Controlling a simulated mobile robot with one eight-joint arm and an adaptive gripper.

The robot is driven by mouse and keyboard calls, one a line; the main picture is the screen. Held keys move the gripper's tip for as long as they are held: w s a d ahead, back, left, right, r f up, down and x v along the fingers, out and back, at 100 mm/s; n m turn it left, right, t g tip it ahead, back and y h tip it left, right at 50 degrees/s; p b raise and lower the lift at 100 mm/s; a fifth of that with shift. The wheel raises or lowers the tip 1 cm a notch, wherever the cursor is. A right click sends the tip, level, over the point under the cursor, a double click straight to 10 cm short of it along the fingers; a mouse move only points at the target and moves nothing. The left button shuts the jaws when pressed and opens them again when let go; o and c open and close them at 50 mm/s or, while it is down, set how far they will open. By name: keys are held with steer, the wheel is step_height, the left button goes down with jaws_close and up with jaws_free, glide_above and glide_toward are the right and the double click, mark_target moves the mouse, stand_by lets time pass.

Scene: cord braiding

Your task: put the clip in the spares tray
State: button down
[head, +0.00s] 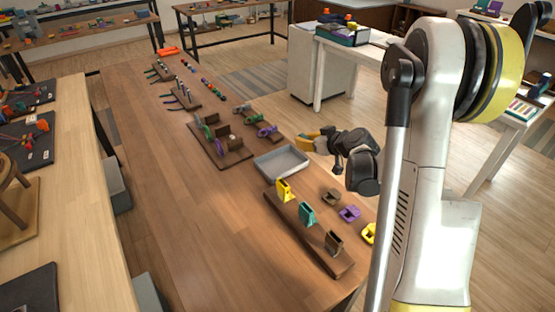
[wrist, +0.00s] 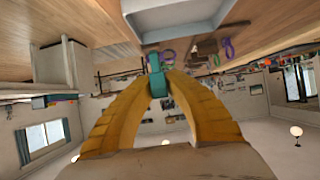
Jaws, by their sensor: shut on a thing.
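My gripper (wrist: 160,84) has yellow fingers and is shut on a teal clip (wrist: 156,76), which sticks out past the fingertips in the wrist view. In the head view my gripper (head: 303,138) is just beyond the right end of the grey tray (head: 270,174), apart from it; the clip is hard to make out there. The tray is shallow, lies on the wooden table and looks empty. It also shows in the wrist view (wrist: 185,33), at the top.
A wooden strip (head: 290,228) with yellow, teal and brown holders stands nearer than the tray. Loose brown (head: 331,197), purple (head: 349,213) and yellow (head: 369,233) clips lie beside it. A board with blocks (head: 220,152) is behind the tray. The table's left side is clear.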

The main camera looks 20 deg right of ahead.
steer(key=w+a+f, duration=0.1)
steer(key=a, duration=0.1)
steer(key=w+a+f+b, duration=0.1)
steer(key=w+a+f, duration=0.1)
steer(key=w+a+f+b, duration=0.1)
steer(key=shift+w+a+f, duration=0.3)
steer(key=shift+a, duration=0.1)
step_height(320, 180, down, 4)
steer(key=b, duration=0.3)
steer(key=shift+w+f, duration=0.1)
steer(key=c, duration=1.5)
jaws_free()
steer(key=shift+o, duration=0.2)
